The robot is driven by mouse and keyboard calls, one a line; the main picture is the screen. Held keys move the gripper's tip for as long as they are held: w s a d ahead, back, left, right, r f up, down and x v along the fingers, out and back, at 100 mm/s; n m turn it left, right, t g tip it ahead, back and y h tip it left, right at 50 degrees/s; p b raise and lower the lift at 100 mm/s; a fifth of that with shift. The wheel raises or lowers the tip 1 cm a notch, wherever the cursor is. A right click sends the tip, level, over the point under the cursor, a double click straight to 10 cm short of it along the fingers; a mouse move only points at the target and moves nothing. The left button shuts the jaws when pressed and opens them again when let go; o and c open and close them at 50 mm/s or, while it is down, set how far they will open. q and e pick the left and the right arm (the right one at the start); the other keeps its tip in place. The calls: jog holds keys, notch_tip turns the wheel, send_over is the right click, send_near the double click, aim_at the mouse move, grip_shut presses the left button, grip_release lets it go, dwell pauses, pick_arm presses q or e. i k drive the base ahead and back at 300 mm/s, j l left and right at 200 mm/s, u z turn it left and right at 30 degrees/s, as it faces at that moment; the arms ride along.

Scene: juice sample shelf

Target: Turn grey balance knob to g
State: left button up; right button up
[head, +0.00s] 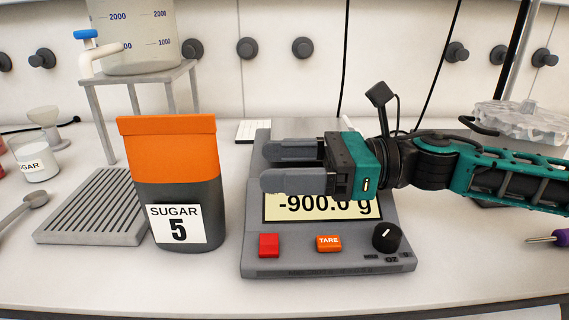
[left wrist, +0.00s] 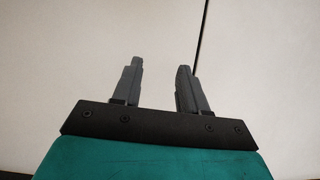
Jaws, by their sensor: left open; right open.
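The grey balance (head: 250,250) stands on the bench. Its display (head: 320,213) reads about -900.0 g, partly covered by my gripper. The dark grey knob (head: 386,237) is at the balance's front right, with a small white mark near its top. Small labels lie below it; one looks like "OZ", the others are too small to read. My right gripper (head: 273,167) is open and empty, above the balance's display, left of and behind the knob and apart from it. My left gripper (left wrist: 160,66) is open and empty in the left wrist view, before a pale surface.
A red button (head: 269,245) and an orange TARE button (head: 329,243) are left of the knob. An orange and grey sugar bag (head: 168,150) stands close left of the balance. A ribbed grey tray (head: 90,212) lies farther left. A screwdriver-like purple handle (head: 562,237) lies far right.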

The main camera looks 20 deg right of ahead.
aim_at(386, 238)
jog(key=k, duration=1)
